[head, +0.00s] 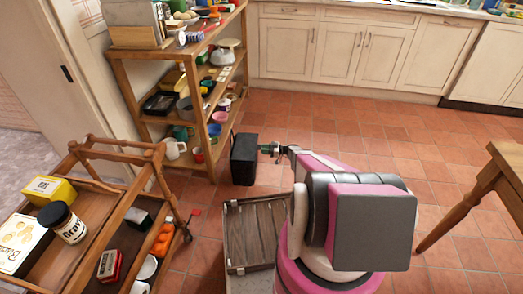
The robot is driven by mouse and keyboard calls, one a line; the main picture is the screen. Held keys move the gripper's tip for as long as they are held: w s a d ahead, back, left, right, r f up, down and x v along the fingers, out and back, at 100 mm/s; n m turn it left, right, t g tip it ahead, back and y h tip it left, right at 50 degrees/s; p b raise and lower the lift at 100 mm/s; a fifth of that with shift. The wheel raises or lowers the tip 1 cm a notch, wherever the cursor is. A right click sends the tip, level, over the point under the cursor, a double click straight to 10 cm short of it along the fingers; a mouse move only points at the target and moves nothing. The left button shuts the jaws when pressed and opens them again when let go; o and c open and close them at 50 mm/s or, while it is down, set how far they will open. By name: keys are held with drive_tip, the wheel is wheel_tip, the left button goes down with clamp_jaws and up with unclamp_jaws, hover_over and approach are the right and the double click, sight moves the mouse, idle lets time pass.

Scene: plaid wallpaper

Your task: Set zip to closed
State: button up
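No zip can be made out at this size. A black upright box-like thing (244,158) stands on the tiled floor beside the wooden shelf; I cannot tell whether it is a bag with a zip. My gripper (268,149) is at the end of my arm, just right of the black thing's upper part. I cannot tell whether it touches it, or whether its fingers are open or shut.
A wooden shelf (152,121) full of kitchen goods stands behind the black thing. A wooden trolley (92,232) is at the left and a grey wooden crate (229,249) lies beside my base. A table (474,180) is at the right. The tiled floor between is clear.

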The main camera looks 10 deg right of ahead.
drive_tip(key=shift+x, duration=1)
clamp_jaws()
drive_tip(key=shift+s, duration=0.1)
